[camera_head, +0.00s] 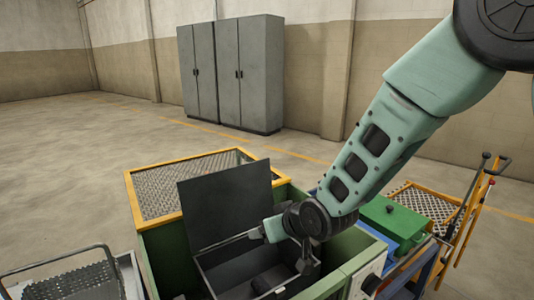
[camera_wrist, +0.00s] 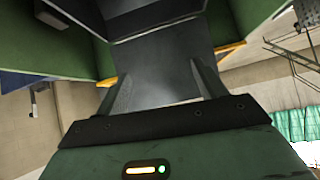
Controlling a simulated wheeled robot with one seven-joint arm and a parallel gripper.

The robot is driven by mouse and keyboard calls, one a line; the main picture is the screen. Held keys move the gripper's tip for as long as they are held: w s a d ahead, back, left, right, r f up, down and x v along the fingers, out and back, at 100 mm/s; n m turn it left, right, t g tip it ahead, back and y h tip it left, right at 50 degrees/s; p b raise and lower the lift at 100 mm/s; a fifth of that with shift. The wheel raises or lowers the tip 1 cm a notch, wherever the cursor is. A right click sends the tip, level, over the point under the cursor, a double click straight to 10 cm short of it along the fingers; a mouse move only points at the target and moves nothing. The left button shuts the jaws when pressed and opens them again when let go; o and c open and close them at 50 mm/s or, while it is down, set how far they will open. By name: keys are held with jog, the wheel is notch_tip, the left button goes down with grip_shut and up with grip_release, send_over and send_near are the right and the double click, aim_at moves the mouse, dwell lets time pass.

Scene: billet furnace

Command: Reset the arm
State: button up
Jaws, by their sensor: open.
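My arm (camera_head: 365,150) comes down from the upper right of the head view. Its end is bent over an open dark grey box (camera_head: 222,205), whose raised flat panel stands upright behind it. My gripper (camera_head: 292,250) is at the box opening, partly hidden by my own wrist. In the wrist view my gripper (camera_wrist: 162,85) has its two fingers spread, with nothing held between them. A dark grey surface (camera_wrist: 160,55) lies beyond the fingers. I cannot tell whether the fingers touch it.
The box sits within a green-walled container (camera_head: 165,262). A yellow-framed mesh (camera_head: 190,180) lies behind it. A green case (camera_head: 393,218) and a yellow-framed cart (camera_head: 470,215) stand at right. Grey cabinets (camera_head: 232,75) stand far back; the floor between is clear.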

jog(key=s+d+r+g+h, duration=0.1)
jog(key=s+d, duration=0.3)
jog(key=s, duration=0.6)
jog(key=s+d+r+n+g+h, duration=0.1)
jog(key=s+d+g, duration=0.3)
jog(key=s, duration=0.6)
jog(key=s+d+r+g+h, duration=0.3)
jog(key=s+d, duration=0.2)
jog(key=s, duration=0.5)
jog(key=shift+s+d+r, duration=0.2)
jog(key=shift+d+r, duration=0.1)
jog(key=shift+r, duration=0.05)
jog(key=shift+n, duration=0.3)
